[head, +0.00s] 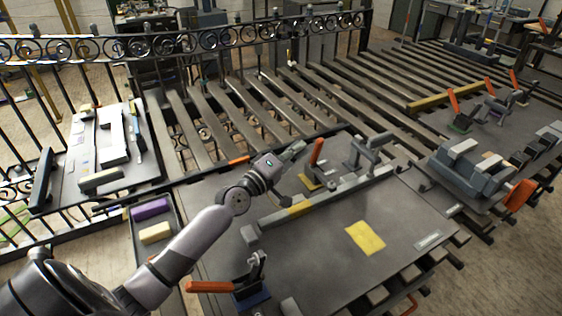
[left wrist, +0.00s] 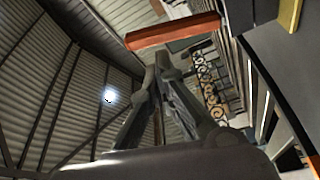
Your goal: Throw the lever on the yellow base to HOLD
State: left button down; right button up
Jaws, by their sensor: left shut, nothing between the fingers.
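The lever with the orange handle (head: 317,152) stands on a small yellow base (head: 308,182) on the grey table. The handle is close to upright and leans slightly to the right at its top. My left gripper (head: 298,148) is shut and empty, just left of the handle. In the left wrist view an orange handle (left wrist: 172,35) lies across the picture beyond the closed fingertips (left wrist: 160,68). I cannot tell whether they touch. The lever's lower pivot is partly hidden. My right gripper is not in view.
Another lever, with an orange handle (head: 210,287) lying flat, sits on a blue base (head: 250,299) at the front. A grey bar with a yellow band (head: 300,209) crosses the table. A yellow plate (head: 366,238) lies to the right. A tray (head: 140,213) holds purple and cream blocks.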

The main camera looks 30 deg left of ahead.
pick_arm(q)
jog(key=v, duration=0.9)
